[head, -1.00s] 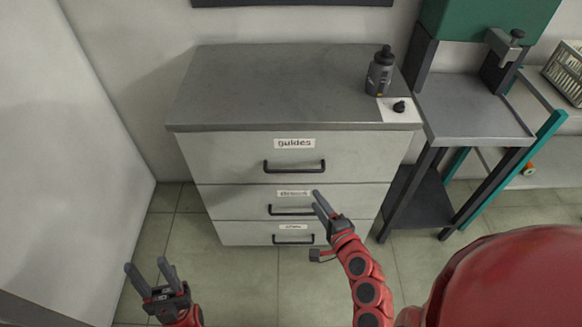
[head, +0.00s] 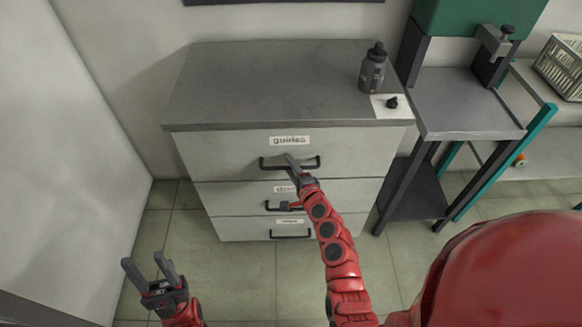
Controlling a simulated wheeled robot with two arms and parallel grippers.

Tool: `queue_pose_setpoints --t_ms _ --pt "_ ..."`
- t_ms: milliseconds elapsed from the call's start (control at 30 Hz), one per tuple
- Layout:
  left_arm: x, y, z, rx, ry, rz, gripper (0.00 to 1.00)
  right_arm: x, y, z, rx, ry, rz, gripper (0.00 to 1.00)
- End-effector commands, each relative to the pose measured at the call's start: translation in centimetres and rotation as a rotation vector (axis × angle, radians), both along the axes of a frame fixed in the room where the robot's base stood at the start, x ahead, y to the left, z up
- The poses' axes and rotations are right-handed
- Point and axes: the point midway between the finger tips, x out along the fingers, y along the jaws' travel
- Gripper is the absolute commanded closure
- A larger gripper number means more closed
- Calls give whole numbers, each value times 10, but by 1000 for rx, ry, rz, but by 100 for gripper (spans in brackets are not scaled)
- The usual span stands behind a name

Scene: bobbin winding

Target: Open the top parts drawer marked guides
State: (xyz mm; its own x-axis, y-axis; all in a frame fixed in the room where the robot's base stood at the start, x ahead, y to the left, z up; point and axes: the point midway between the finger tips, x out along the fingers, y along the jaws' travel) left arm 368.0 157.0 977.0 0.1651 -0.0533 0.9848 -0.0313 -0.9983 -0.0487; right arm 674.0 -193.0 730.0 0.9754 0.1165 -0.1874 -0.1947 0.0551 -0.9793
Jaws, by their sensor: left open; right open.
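The grey drawer cabinet has three drawers with black bar handles. The top drawer (head: 225,155), labelled "guides" (head: 289,140), is closed. Its black handle (head: 308,164) is partly covered by the fingertips of my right gripper (head: 291,160). The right gripper is open and points up at the handle. I cannot tell whether its fingers straddle the bar or are just in front of it. My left gripper (head: 149,264) is open and empty, low at the left, well away from the cabinet.
The middle drawer (head: 225,197) and bottom drawer (head: 235,229) are closed. A dark bottle (head: 373,72) and a small black knob (head: 392,102) on a white sheet stand on the cabinet top. A machine stand (head: 460,110) is close on the right. The floor in front is clear.

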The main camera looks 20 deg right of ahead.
Motion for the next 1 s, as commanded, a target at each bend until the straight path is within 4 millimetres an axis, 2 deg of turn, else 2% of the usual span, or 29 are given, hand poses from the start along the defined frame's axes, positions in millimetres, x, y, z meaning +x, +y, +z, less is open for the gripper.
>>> queue_pose_setpoints --t_ms 167,433,1000 --pt "0 0 0 0 0 0 50 0 0 0 0 0 0 53" --pt "0 0 0 0 0 0 50 0 0 0 0 0 1 100" --pt "0 0 0 0 0 0 50 0 0 0 -1 1 1 100"
